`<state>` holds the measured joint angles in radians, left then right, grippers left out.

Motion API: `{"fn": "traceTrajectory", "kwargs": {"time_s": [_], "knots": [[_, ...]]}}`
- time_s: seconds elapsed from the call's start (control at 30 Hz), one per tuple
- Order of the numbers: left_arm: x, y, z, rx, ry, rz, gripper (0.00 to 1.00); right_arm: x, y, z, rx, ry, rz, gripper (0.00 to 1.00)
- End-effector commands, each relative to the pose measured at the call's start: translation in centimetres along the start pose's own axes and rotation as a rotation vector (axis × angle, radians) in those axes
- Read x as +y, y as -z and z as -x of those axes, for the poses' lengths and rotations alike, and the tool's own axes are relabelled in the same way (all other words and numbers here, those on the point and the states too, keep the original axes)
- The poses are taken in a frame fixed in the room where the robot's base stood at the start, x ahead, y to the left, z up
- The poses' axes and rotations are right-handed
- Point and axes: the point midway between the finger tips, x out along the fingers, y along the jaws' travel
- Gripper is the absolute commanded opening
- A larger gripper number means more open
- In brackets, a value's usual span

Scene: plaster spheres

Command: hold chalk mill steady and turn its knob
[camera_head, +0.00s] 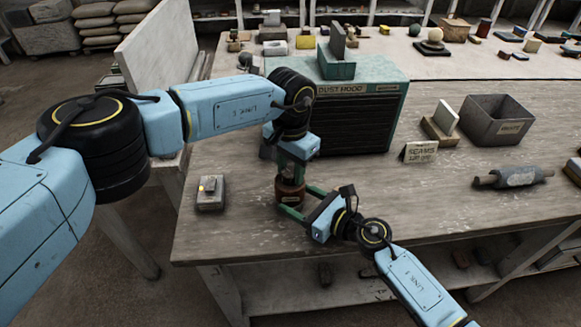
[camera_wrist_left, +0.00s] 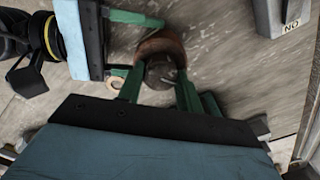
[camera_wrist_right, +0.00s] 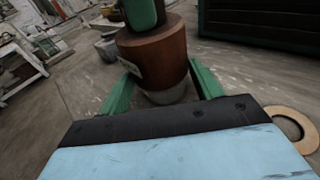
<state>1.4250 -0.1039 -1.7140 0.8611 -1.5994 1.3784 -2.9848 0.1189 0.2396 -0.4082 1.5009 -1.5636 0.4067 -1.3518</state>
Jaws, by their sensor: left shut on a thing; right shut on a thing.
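The chalk mill (camera_head: 290,191) is a reddish-brown, upright cylinder near the table's front left edge. My left gripper (camera_head: 291,168) comes down from above and is shut on the mill's top, where the dark knob (camera_wrist_left: 161,73) sits between its green fingers. My right gripper (camera_head: 300,202) reaches in from the front right and is shut on the mill's lower body. The right wrist view shows the brown body (camera_wrist_right: 158,55) with a pale label and a grey lower part between the fingers. The fingers hide much of the knob in the head view.
A switch box (camera_head: 210,193) with a lit button stands left of the mill. The teal dust hood (camera_head: 360,105) is close behind. A scrap sign (camera_head: 418,152), a grey bin (camera_head: 495,118) and a grey roller (camera_head: 515,178) are to the right.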

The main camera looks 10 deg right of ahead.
Motion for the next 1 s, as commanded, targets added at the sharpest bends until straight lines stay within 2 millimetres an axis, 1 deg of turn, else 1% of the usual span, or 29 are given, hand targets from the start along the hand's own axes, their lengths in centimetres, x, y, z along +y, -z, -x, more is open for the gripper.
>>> {"fn": "traceTrajectory", "kwargs": {"time_s": [0.43,0.47,0.6,0.87,1.0], "knots": [[0.03,0.1,0.11,0.004,0.0,-0.009,0.13,0.2,0.14,-0.01,0.003,-0.005,-0.001,0.41],[0.03,0.1,0.11,0.004,0.0,-0.009,0.39,0.2,0.14,-0.01,0.003,-0.005,-0.001,0.41],[0.03,0.07,0.07,0.002,0.0,-0.008,0.58,0.18,0.14,-0.01,0.003,-0.004,-0.001,0.41],[0.01,0.02,0.05,0.001,0.0,-0.008,0.58,0.13,0.14,0.0,0.002,-0.003,-0.002,0.41],[-0.02,0.04,0.96,0.002,0.0,-0.008,0.58,0.11,0.14,0.01,0.002,-0.002,-0.002,0.41]]}}
